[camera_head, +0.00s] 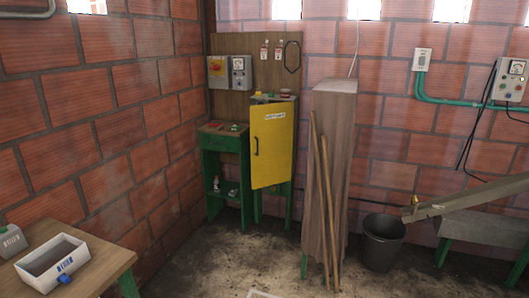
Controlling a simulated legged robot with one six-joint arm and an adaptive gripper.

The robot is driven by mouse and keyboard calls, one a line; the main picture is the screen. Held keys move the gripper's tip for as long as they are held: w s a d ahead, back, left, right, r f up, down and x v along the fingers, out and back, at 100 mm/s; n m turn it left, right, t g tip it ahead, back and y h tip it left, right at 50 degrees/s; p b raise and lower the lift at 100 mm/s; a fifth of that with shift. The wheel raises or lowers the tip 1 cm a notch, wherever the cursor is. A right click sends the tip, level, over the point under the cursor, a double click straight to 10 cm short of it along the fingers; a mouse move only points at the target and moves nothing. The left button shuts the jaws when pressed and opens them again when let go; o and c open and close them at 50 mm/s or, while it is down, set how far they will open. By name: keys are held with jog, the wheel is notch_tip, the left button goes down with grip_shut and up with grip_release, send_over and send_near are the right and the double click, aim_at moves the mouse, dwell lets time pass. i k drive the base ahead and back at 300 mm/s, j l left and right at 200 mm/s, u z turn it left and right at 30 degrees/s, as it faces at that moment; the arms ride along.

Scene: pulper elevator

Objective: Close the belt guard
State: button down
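A yellow panel (272,145) with a dark vertical handle (256,146) on its left side and a small white label near its top stands at the back, left of the wooden column. It may be the belt guard; I cannot read the label. It sits against a green-legged stand (257,203), and its lower edge hangs above the floor. I cannot tell from here how far it stands open, and what lies behind it is hidden. My gripper is not in view.
A wooden column (331,180) with two leaning poles (326,215) stands right of the panel. A black bucket (383,243) and a grey chute (470,203) are farther right. A table (105,252) with a white tray (52,268) is front left. The floor between is clear.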

aim_at(272, 125)
jog(key=i+j+u, duration=0.3)
jog(key=i, duration=0.45)
jog(key=i+u, duration=0.3)
jog(key=i, duration=0.45)
jog(key=i+z, duration=0.1)
jog(key=i, duration=0.35)
jog(key=i+j+z, duration=0.1)
jog(key=i, duration=0.4)
jog(key=i+j+z, duration=0.1)
jog(key=i, duration=0.35)
jog(key=i+j+z, duration=0.1)
jog(key=i, duration=0.35)
jog(key=i+j+z, duration=0.35)
jog(key=i, duration=0.3)
jog(key=j, duration=0.1)
